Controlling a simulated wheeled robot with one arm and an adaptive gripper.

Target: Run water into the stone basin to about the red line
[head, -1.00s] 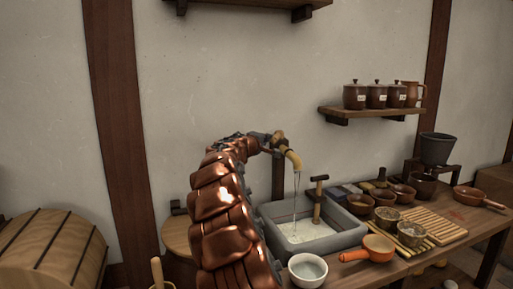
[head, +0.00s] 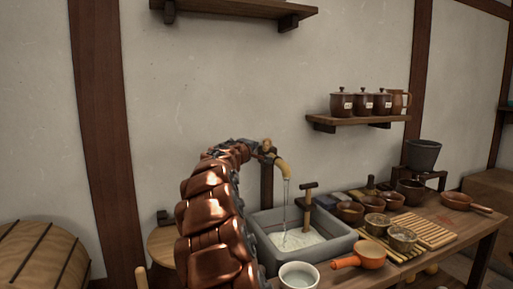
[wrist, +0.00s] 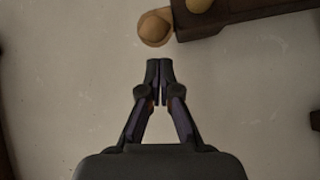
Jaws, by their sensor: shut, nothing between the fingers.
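The grey stone basin (head: 345,243) stands on the bench with pale, whitish water (head: 295,240) low inside it. A brass-coloured tap spout (head: 282,168) hangs over it, and a thin stream of water (head: 285,205) falls into it. The tap's round tan knob (head: 266,146) also shows in the wrist view (wrist: 155,28). My gripper (wrist: 160,64) is shut and empty, its tips just short of the knob and apart from it in that view. In the head view my arm largely hides it. I cannot make out the red line. A wooden T-shaped handle (head: 308,205) stands in the basin.
A white bowl (head: 299,275) and an orange-handled pan (head: 368,255) sit at the bench's front edge, close to the basin. Several brown bowls (head: 350,211) and slatted wooden mats (head: 425,230) fill the bench to the right. A shelf (head: 360,122) with jars hangs above.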

